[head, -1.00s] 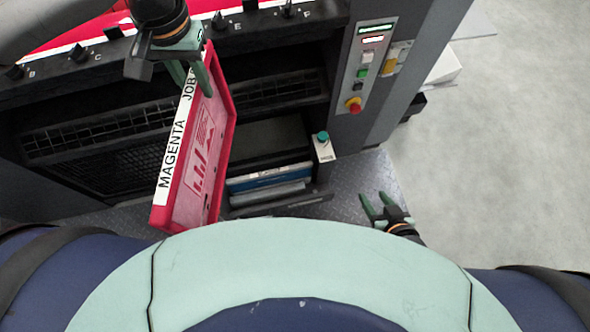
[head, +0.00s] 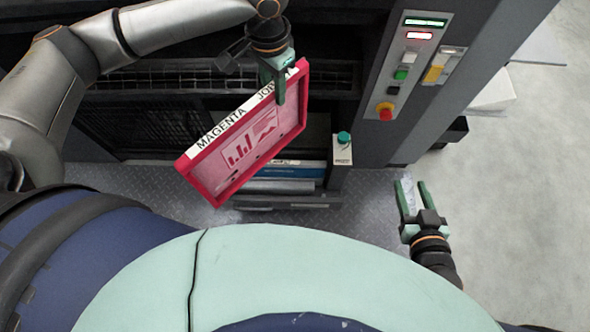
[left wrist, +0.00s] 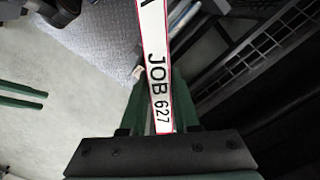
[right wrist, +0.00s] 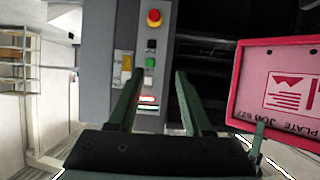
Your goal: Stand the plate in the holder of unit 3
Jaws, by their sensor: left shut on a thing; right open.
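The plate (head: 247,145) is a flat red-framed panel with a pink face and a white edge strip reading "MAGENTA JOB". My left gripper (head: 277,98) is shut on its upper right edge and holds it tilted in the air before the dark machine. In the left wrist view the edge strip (left wrist: 158,85) lies between the fingers (left wrist: 155,115). The plate's face (right wrist: 285,85) shows at the right of the right wrist view. My right gripper (head: 413,198) is open and empty at the right; its fingers (right wrist: 157,90) are apart. No holder marked 3 can be made out.
A control column (head: 402,95) with a red stop button (head: 385,111) stands right of the plate. A low open bay with blue and grey slabs (head: 285,172) and a teal-knobbed post (head: 343,145) lies behind the plate. Grey floor (head: 500,200) at right is clear.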

